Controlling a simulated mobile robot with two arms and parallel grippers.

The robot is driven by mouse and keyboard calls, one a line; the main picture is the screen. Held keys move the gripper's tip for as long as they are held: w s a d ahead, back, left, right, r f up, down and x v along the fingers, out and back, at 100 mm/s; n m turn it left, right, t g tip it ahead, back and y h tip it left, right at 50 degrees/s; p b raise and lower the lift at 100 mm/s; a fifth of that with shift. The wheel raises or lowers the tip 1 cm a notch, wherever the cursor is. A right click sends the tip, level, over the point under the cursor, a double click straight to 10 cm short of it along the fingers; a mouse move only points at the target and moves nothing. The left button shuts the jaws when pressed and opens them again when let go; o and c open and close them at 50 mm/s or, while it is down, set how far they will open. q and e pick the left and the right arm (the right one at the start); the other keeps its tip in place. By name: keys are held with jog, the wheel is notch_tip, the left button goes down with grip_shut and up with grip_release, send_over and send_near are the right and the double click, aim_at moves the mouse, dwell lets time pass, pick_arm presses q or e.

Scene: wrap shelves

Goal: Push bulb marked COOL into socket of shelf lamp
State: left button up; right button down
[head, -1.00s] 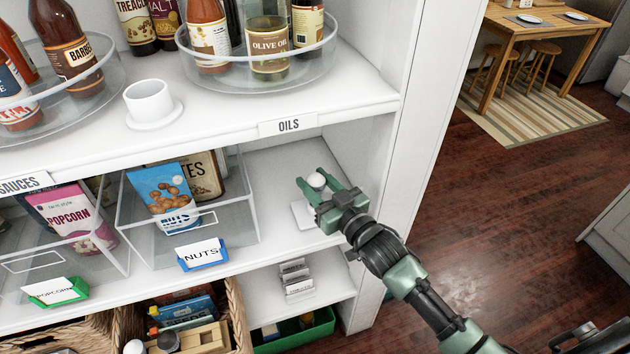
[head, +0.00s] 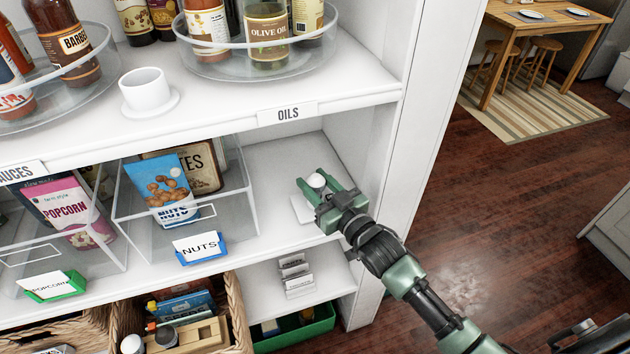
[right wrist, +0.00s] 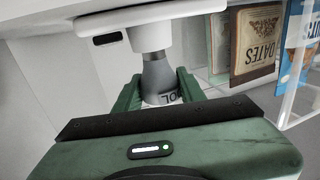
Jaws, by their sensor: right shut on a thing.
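My right gripper (head: 322,187) is shut on a bulb in the open bay at the right of the middle shelf. The bulb's white round end (head: 317,181) shows between the fingers. In the right wrist view the bulb (right wrist: 157,75) has a grey tapered neck, and part of its lettering, ending in "OL", can be read. Its neck meets the white round socket (right wrist: 150,37) of the shelf lamp, in line with it; how deep it sits is hidden. The lamp's white base (head: 302,211) lies partly behind the gripper. My left gripper is not in view.
The shelf's side wall (head: 365,150) is close on the right. A white cup-shaped piece (head: 146,90) stands on the shelf above.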

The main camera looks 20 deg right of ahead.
aim_at(321, 192)
jog(key=shift+f, duration=0.4)
jog(key=c, duration=0.8)
grip_release()
jog(key=shift+o, duration=0.2)
jog(key=shift+b+v, duration=0.6)
jog(key=shift+v, duration=3.3)
